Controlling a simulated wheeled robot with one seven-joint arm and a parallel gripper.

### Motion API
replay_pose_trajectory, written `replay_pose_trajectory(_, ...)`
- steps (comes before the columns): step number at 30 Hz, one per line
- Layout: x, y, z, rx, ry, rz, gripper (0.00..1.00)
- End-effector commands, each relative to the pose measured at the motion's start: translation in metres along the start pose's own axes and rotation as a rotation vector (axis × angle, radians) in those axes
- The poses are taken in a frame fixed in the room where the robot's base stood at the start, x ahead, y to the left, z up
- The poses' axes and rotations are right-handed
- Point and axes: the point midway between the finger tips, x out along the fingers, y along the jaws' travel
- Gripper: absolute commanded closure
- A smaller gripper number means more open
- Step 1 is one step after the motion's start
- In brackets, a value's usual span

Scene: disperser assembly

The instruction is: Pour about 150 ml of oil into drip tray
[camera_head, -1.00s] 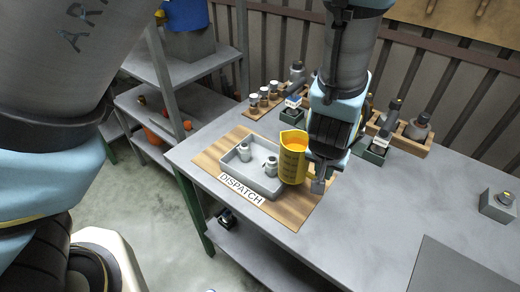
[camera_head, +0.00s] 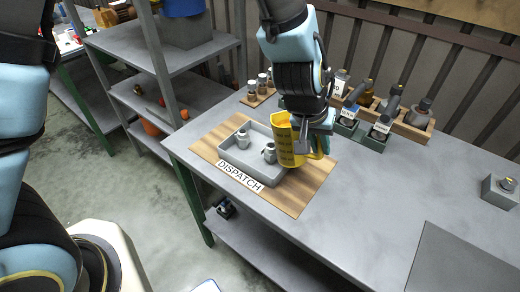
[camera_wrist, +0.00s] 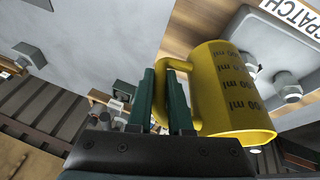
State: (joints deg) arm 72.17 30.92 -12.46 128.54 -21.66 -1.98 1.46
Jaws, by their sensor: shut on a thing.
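A yellow measuring jug (camera_head: 286,148) with dark ml marks hangs over the right side of a shallow grey tray (camera_head: 229,163). My gripper (camera_head: 316,142) is shut on its handle, to the right of the body. In the wrist view, the green fingers (camera_wrist: 161,88) close around the handle of the jug (camera_wrist: 222,92). The jug's mouth is largely hidden by my gripper in the head view, so its oil level does not show. I cannot tell how far the jug is tilted. Two grey metal parts stand in the tray, which also shows in the wrist view (camera_wrist: 300,112).
The tray sits on a wooden mat (camera_head: 300,195) with a DISPATCH label (camera_head: 240,176). A wooden rack (camera_head: 408,127) with bottles and small dark bins stands behind right. A grey box (camera_head: 500,191) stands at far right. The front middle of the table is clear.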

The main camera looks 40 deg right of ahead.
Motion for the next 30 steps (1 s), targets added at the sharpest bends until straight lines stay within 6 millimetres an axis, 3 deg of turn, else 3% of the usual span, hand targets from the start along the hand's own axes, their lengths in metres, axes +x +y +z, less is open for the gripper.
replay_pose_trajectory(17, -0.026, -0.019, -0.016, -0.099, -0.047, 0.225, 1.00)
replay_pose_trajectory(23, -0.049, -0.028, -0.028, -0.146, -0.067, 0.335, 1.00)
replay_pose_trajectory(30, -0.049, -0.029, -0.028, -0.148, -0.075, 0.360, 1.00)
